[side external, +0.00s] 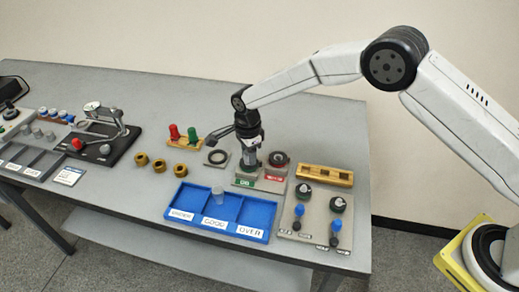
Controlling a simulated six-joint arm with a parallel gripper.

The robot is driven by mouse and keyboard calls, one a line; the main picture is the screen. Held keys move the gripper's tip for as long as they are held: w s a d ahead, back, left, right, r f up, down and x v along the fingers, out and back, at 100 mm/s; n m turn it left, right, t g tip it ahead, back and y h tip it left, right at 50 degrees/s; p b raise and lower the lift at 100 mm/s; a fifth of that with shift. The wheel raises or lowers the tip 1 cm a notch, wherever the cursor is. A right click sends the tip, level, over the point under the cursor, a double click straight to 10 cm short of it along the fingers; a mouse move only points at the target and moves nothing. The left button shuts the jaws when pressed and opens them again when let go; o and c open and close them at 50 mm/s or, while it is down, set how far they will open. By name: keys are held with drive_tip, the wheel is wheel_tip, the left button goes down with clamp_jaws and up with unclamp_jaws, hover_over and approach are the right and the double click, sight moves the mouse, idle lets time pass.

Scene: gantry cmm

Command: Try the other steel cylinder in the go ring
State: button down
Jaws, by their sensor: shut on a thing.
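My gripper (249,158) points down over the go ring block (245,182), which has a green label. It is shut on a steel cylinder, mostly hidden between the fingers. The cylinder's lower end is at the go ring, but I cannot tell whether it is inside the ring or just above it. Another steel cylinder (218,194) stands upright in the blue tray (252,209), around the GOOD compartment. The no-go ring (279,159), with a red label, is just right of my gripper.
Several brass rings (159,166) lie farther left. A brass block (324,175) and a panel with blue-handled pieces (314,219) are at right.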

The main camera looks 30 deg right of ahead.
drive_tip(key=shift+r, duration=0.3)
drive_tip(key=shift+r, duration=0.35)
drive_tip(key=shift+r, duration=0.35)
drive_tip(key=shift+r, duration=0.35)
drive_tip(key=shift+r, duration=0.3)
drive_tip(key=shift+r, duration=0.4)
drive_tip(key=shift+r, duration=0.7)
drive_tip(key=shift+r, duration=0.35)
drive_tip(key=shift+r, duration=0.1)
